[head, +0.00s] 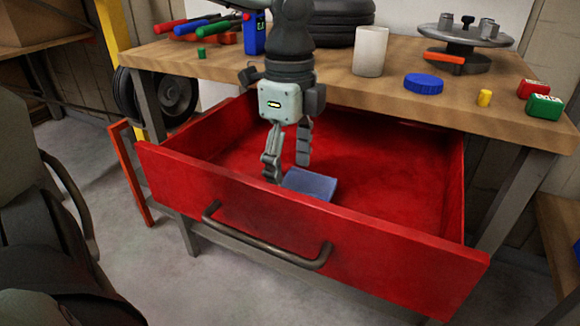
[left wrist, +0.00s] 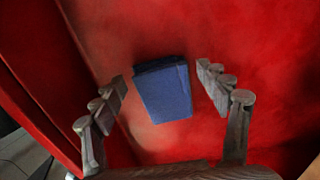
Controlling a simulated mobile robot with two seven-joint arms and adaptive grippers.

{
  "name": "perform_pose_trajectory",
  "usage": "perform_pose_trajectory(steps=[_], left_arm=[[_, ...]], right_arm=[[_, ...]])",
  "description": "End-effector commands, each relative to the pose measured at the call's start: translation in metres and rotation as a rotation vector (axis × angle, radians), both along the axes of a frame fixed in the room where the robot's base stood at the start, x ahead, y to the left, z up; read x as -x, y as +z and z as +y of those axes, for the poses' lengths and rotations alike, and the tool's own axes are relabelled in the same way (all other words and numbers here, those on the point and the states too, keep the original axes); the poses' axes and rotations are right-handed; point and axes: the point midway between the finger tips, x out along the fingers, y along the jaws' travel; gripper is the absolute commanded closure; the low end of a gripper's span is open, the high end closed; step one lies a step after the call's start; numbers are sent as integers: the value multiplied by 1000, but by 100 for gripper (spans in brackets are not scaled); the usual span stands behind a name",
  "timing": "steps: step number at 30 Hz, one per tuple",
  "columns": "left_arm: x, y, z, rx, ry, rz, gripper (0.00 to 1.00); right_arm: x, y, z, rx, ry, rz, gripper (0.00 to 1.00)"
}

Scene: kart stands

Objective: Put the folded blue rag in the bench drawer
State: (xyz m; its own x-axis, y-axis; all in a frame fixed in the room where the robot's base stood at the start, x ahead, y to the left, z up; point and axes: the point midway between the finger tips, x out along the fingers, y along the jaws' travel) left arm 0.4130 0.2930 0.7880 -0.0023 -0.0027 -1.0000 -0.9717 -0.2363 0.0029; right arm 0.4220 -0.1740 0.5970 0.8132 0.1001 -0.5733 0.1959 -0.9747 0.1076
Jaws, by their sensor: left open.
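The folded blue rag (head: 310,184) lies on the floor of the red bench drawer (head: 300,235), close behind the drawer's front panel. The drawer is pulled well out from under the bench top. My left gripper (head: 287,170) points down inside the drawer, just above and left of the rag. In the left wrist view the rag (left wrist: 163,90) shows between and beyond the spread fingers of the left gripper (left wrist: 168,88), with gaps on both sides. The left gripper is open and empty. My right gripper is not in view.
The wooden bench top (head: 330,75) holds a white cup (head: 370,51), a blue cap (head: 423,84), a small yellow piece (head: 484,98), red and green boxes, and a metal turntable (head: 465,42). A dark wheel stands at left. The drawer's right side is empty.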

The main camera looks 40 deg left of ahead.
Motion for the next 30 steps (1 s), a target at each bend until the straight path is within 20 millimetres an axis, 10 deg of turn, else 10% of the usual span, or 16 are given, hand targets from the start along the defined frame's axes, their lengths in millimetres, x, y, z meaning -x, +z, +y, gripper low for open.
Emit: perform_pose_trajectory(steps=[13, 30], left_arm=[[-1, 102, 1, -3, 1, -7, 25], [-1, 119, 0, -1, -1, -3, 25]], right_arm=[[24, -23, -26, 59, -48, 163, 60], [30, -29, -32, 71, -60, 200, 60]])
